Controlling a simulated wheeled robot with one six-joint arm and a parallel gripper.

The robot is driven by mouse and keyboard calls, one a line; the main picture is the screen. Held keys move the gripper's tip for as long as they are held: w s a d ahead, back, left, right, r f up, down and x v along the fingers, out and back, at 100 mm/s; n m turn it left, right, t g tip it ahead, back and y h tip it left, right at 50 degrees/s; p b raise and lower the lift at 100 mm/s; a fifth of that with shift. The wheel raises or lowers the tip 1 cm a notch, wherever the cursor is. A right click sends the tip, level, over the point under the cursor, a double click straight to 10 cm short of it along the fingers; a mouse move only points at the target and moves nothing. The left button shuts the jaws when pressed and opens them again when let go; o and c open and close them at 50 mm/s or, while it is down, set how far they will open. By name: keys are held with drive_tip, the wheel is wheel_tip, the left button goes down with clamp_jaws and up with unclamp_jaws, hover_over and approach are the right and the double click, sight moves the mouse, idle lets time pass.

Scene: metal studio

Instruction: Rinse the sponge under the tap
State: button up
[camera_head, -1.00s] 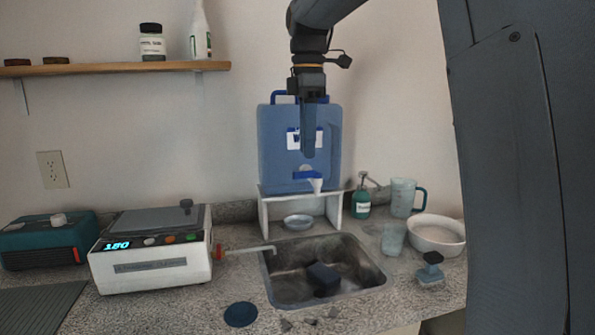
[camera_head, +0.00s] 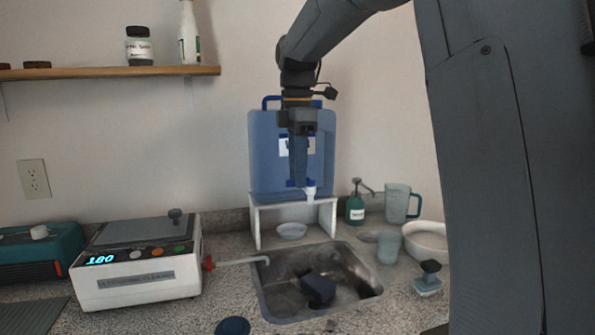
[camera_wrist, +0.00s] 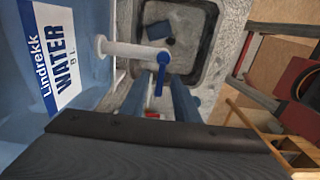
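The dark blue sponge block (camera_head: 318,288) lies in the metal sink (camera_head: 276,304); it also shows in the wrist view (camera_wrist: 159,33). The tap is a white spigot (camera_head: 310,193) with a blue lever, low on the front of the blue water tank (camera_head: 265,150). In the wrist view the white spigot (camera_wrist: 130,50) crosses the picture and its blue lever (camera_wrist: 161,75) points down between my fingers. My gripper (camera_head: 299,183) is open and empty, pointing down in front of the tank, with its tips near the lever. Contact cannot be told.
A white stand (camera_head: 257,225) holds the tank above a small dish (camera_head: 291,231). Left is an ultrasonic cleaner (camera_head: 135,275) with a pipe over the sink. Right are a soap bottle (camera_head: 355,209), a jug (camera_head: 397,203), a cup (camera_head: 388,248), a bowl (camera_head: 425,240) and a brush (camera_head: 428,283).

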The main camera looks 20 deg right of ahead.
clamp_jaws()
drive_tip(key=shift+s+r+n+p, duration=0.1)
drive_tip(key=shift+n+p, duration=0.2)
drive_tip(key=shift+p, duration=0.05)
drive_tip(key=shift+s+d+n+p, duration=0.1)
drive_tip(key=shift+s+n+p, duration=0.15)
drive_tip(key=shift+n+p, duration=0.6)
drive_tip(key=shift+s+d+n+p, duration=0.1)
drive_tip(key=shift+s+n+p, duration=0.15)
drive_tip(key=shift+n+p, duration=0.6)
drive_tip(key=shift+s+n+p, duration=0.25)
drive_tip(key=shift+n+p, duration=0.35)
drive_tip(key=shift+n, duration=0.4)
unclamp_jaws()
